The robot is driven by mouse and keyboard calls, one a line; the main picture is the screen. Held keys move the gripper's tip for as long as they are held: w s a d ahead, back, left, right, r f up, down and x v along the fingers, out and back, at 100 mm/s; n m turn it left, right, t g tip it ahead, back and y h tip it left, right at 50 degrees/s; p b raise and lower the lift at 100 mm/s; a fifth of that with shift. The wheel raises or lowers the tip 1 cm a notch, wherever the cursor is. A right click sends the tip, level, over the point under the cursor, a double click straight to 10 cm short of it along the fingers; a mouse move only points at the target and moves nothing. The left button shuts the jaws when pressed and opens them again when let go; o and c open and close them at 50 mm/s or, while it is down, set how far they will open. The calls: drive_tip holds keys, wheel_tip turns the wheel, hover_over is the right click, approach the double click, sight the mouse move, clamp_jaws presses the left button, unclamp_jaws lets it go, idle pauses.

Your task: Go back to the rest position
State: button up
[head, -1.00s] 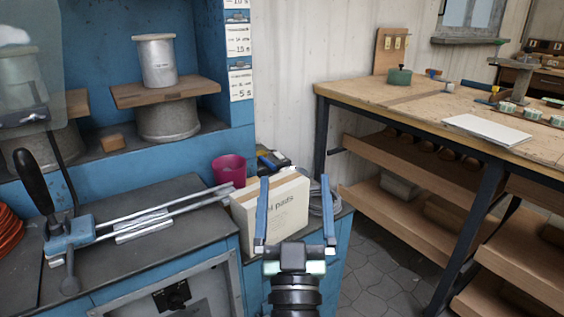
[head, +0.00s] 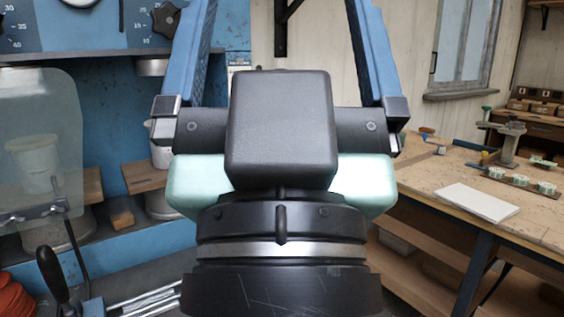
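My gripper (head: 277,30) is raised close in front of the head camera and fills the middle of the picture. Its two blue fingers point up and stand wide apart, with nothing visible between them. The fingertips run out of the top of the picture. My gripper's body hides much of the blue cabinet's right side and the counter in front of it.
A blue press cabinet (head: 108,60) with a clear guard (head: 38,140) stands at left. A black-handled lever (head: 50,272) is at lower left. At right is a wooden workbench (head: 440,172) with a white sheet (head: 477,202) and small tools.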

wheel_tip(320, 180, up, 14)
drive_tip(key=p, duration=1.1)
drive_tip(key=shift+f, duration=0.15)
